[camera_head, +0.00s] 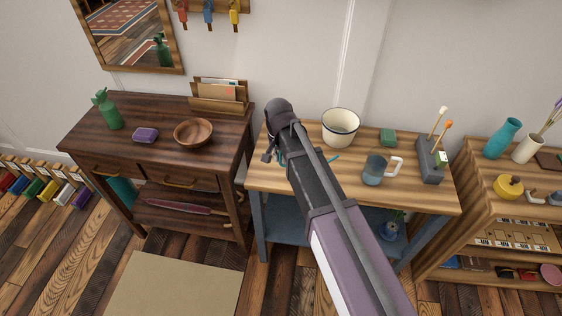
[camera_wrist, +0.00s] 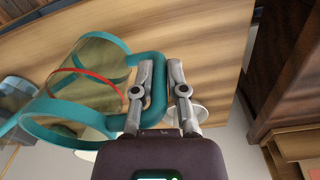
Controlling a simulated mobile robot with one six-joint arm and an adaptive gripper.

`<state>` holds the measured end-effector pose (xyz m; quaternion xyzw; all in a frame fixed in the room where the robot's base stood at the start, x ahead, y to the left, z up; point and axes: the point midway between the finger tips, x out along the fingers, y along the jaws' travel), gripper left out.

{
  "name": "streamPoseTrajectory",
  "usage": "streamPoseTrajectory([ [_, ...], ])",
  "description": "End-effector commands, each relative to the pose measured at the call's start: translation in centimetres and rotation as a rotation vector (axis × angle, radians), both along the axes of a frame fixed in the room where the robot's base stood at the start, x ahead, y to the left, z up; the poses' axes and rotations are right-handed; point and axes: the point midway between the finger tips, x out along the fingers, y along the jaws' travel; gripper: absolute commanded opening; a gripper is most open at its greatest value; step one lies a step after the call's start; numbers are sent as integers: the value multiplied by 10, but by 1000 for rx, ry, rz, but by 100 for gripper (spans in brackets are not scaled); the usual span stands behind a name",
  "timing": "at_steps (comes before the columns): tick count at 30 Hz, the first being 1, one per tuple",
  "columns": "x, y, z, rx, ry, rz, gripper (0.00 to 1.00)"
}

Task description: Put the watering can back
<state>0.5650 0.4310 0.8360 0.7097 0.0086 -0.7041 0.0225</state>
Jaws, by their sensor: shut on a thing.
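My gripper (camera_head: 270,153) is over the left part of the light wooden table, mostly hidden by my arm. In the wrist view my gripper (camera_wrist: 161,68) is shut on the teal handle of a see-through vessel (camera_wrist: 152,57) with teal rims and a red band. The vessel hangs to the left of my fingers. Only a teal bit of this vessel (camera_head: 333,159) shows beside my arm in the head view. I cannot tell whether it is the watering can. A small blue object (camera_head: 389,231) with something green stands on the table's lower shelf, partly hidden.
A dark desk (camera_head: 85,140) with a bowl (camera_head: 193,132) stands left, and a shelf unit (camera_head: 480,180) stands right.

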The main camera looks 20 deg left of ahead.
Motion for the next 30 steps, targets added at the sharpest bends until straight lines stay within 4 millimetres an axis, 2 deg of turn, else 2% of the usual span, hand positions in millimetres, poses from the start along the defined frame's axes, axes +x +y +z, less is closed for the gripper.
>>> streamPoseTrajectory([
  [7, 15, 3, -2, 0, 0, -1, 0],
  [18, 13, 2, -33, 0, 0, 0, 0],
  [30, 13, 2, -36, 0, 0, 0, 0],
])
